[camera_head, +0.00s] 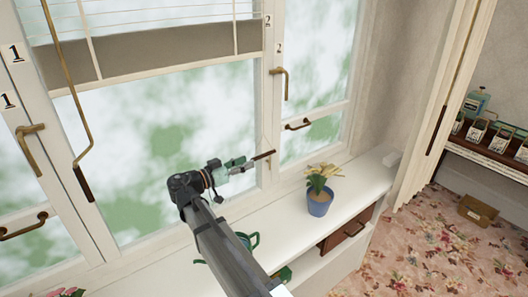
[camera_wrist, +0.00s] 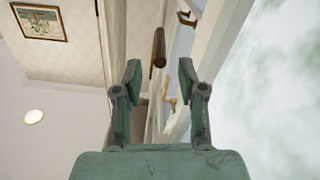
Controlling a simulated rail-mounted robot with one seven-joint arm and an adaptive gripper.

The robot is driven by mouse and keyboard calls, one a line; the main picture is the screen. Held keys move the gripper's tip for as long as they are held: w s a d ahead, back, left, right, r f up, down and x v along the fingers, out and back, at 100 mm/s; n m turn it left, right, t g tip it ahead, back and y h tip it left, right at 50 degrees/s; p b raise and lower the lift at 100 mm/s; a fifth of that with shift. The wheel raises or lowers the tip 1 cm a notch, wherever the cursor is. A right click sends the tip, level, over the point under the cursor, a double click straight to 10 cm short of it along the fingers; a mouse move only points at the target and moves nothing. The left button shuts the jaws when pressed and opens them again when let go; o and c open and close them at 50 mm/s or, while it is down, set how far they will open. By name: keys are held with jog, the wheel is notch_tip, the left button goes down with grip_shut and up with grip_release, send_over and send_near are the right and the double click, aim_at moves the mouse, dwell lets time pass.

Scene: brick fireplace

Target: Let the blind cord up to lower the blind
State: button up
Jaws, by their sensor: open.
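The blind (camera_head: 165,55) hangs across the top of the middle window, a grey-brown band along its lower edge, with glass clear below it. A brown handle (camera_head: 263,155) is just beyond my gripper (camera_head: 246,163) in the head view. In the wrist view the brown handle (camera_wrist: 158,47) is ahead of my gripper (camera_wrist: 159,72), lined up between the fingertips. The fingers are open and nothing is held. I cannot clearly see a cord on this handle. A brass rod (camera_head: 67,75) with a dark brown grip hangs at the left of the window.
A blue pot with a yellow plant (camera_head: 319,200) stands on the white sill (camera_head: 365,181), right of my gripper. Brass window handles (camera_head: 285,84) project from the frames. A green object (camera_head: 250,241) is partly behind my arm. A curtain (camera_head: 445,80) hangs at right.

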aim_at(264, 155)
jog(key=p+x, duration=0.2)
jog(key=x, duration=0.6)
jog(key=shift+w+d+p, duration=0.2)
jog(key=shift+d+p, duration=0.05)
jog(key=shift+p, duration=0.05)
grip_shut()
